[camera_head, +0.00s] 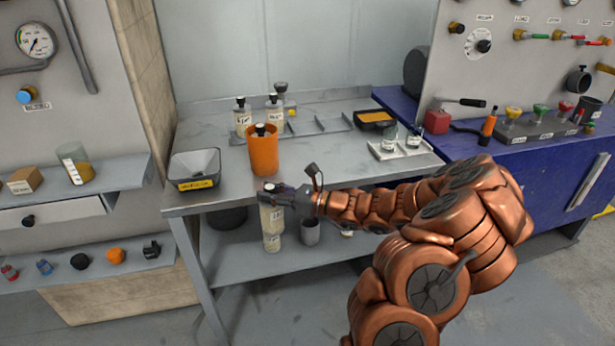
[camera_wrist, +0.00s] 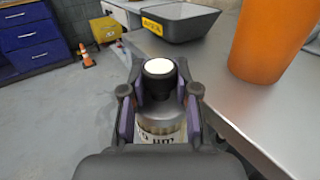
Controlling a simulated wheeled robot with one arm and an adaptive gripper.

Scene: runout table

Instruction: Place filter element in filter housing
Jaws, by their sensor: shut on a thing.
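My gripper (camera_head: 274,190) is shut on a pale cylinder (camera_head: 271,222) with a dark cap, white on top. It hangs upright in front of the table's front edge. In the wrist view my gripper (camera_wrist: 159,94) has a finger on each side of its neck, and the cylinder's label (camera_wrist: 160,137) seems to read "µm", so I take it as the filter element. An orange, open-topped cylinder (camera_head: 263,155) stands on the table just behind, with a dark-capped thing in its mouth. I cannot tell whether it is the filter housing. It also shows in the wrist view (camera_wrist: 270,42).
A dark, yellow-labelled tray (camera_head: 194,184) stands at the table's left front. Labelled bottles (camera_head: 242,117), an empty divided tray (camera_head: 318,126) and a small tray with bottles (camera_head: 391,151) stand further back. The grey table (camera_head: 330,165) is clear right of the orange cylinder.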

